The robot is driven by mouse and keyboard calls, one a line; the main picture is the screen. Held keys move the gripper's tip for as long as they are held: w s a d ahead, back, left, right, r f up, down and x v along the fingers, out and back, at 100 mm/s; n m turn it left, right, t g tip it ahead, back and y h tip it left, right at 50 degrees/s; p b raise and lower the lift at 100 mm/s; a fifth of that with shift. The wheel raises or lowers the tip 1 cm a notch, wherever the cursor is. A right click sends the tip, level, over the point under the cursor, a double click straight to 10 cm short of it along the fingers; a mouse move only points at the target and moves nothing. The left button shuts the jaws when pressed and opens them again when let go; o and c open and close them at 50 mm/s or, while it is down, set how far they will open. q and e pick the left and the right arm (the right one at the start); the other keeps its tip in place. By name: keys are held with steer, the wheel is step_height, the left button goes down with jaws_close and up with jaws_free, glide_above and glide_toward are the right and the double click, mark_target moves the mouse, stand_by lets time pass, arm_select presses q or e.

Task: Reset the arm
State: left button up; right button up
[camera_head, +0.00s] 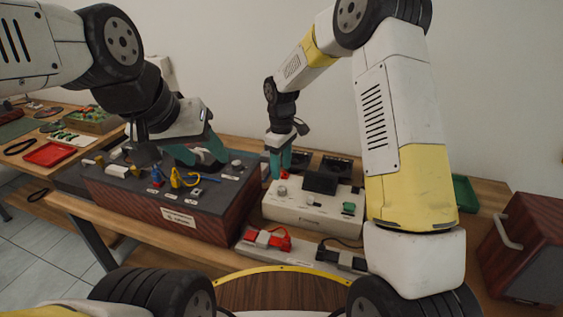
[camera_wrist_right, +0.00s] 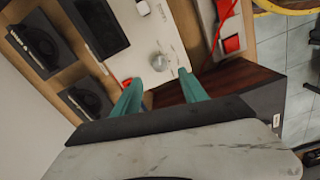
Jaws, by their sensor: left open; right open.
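My left gripper (camera_head: 203,154) has teal fingers and is open over the top of a dark box (camera_head: 215,200) with wood-look sides. I see nothing between its fingers. My right gripper (camera_head: 279,165) is open, fingers pointing down, near the back left corner of a white device (camera_head: 315,212) with a black screen. In the right wrist view its two teal fingers (camera_wrist_right: 160,76) stand apart and empty, with the device's silver knob (camera_wrist_right: 159,61) showing between and beyond them. The exact gap from the right fingertips to the device is hard to tell.
Yellow and blue plugs (camera_head: 178,178) stick up from the dark box. A red-and-white item (camera_head: 266,240) lies in front of the white device. A wooden box with a handle (camera_head: 525,250) stands at the right. A red tray (camera_head: 49,154) is on the left table.

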steer(key=shift+r, duration=0.1)
steer(key=s+d+r+m+t+y, duration=0.15)
steer(key=s+d+r, duration=0.25)
steer(key=r, duration=0.4)
steer(key=s+d+r+m+t+h, duration=0.1)
steer(key=s+d+r+m, duration=0.3)
steer(key=r, duration=0.4)
steer(key=s+d+r+m+t+y, duration=0.1)
steer(key=s+d+r+m+t, duration=0.1)
steer(key=s, duration=0.7)
steer(key=s+d+r+m+t, duration=0.1)
steer(key=s+d+r+m, duration=0.2)
steer(key=s, duration=0.6)
steer(key=shift+s+d+r+m+t+y, duration=0.35)
steer(key=shift+s+d+m, duration=0.1)
steer(key=shift+d, duration=0.25)
